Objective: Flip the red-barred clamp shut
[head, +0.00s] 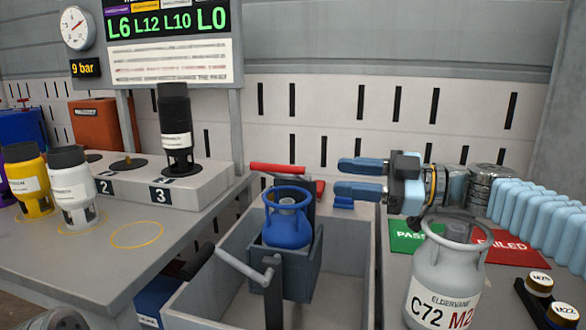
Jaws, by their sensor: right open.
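The red-barred clamp has a red bar (277,168) that sits raised behind a blue gas cylinder (288,228). The cylinder stands upright in a grey cradle (297,277) inside a grey open bin (224,250). My right gripper (347,179) is open, with its blue fingers pointing left. In the picture it is to the right of the red bar, apart from it, with nothing between the fingers. My left gripper is not in view.
A grey lever bar (246,269) is at the cradle's front. A grey cylinder (443,270) stands below my right wrist, near green (402,235) and red (512,247) pads. Yellow (27,181) and white (73,187) cylinders are left; a black one (176,128) stands by slot 3.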

